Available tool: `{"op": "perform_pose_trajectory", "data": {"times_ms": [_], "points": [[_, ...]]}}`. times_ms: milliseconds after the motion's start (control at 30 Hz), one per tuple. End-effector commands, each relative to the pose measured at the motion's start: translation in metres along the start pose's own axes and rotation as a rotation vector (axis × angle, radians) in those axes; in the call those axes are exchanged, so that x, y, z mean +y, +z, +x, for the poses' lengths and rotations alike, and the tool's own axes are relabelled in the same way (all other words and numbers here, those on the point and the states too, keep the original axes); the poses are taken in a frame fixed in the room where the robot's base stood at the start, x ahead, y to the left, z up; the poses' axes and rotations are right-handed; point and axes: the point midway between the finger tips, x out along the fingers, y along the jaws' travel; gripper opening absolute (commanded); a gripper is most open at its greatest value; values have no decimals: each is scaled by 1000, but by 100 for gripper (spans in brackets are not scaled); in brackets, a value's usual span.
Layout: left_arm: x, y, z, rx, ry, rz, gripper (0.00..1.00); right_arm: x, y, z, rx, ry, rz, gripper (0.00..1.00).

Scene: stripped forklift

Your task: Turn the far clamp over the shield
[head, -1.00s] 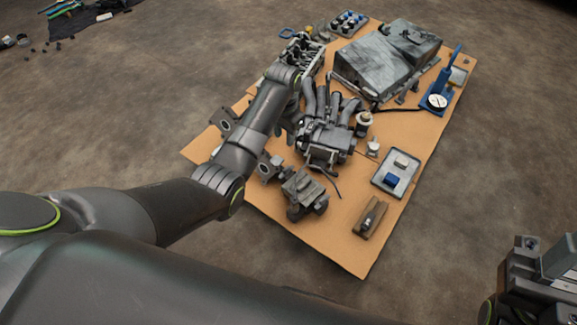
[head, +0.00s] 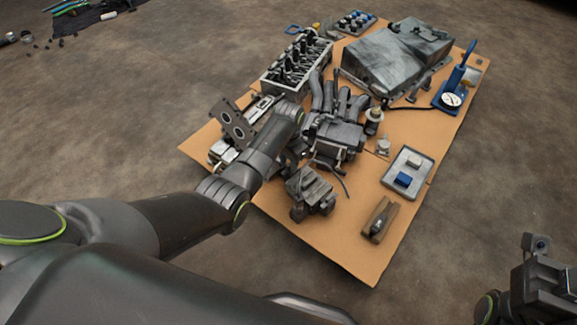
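My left arm reaches from the left over the board. Its front end, with the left gripper (head: 288,112), points down and away, and the arm hides its fingers. A dark plate with two round holes (head: 236,124) stands just left of this arm; it may be part of the shield. Silver metal fittings lie around it, one beyond it (head: 262,106) and one nearer (head: 222,152). They may be the clamps, but their handles are too small to make out. Part of my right gripper (head: 545,280) shows at the lower right edge; its fingers are not clear.
A brown board (head: 330,245) on the floor carries a cylinder head (head: 297,62), a large grey metal housing (head: 395,60), a pipe manifold (head: 335,130), a blue press with gauge (head: 455,90), a grey tray (head: 408,172) and a wooden block (head: 380,218).

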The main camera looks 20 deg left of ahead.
Motion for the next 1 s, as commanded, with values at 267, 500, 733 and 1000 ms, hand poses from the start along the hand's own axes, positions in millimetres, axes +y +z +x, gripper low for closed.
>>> {"op": "perform_pose_trajectory", "data": {"times_ms": [267, 500, 733, 1000], "points": [[0, 0, 5, 1, 0, 0, 32, 0, 0, 0, 12, 15, -6, 36], [0, 0, 5, 0, 0, 0, 15, 0, 1, -1, 10, 13, -5, 36], [0, 0, 5, 0, 0, 0, 0, 0, 0, -2, 4, 9, -5, 36], [0, 0, 3, 0, 0, -32, 0, 1, 0, 3, -2, 8, -1, 36]]}}
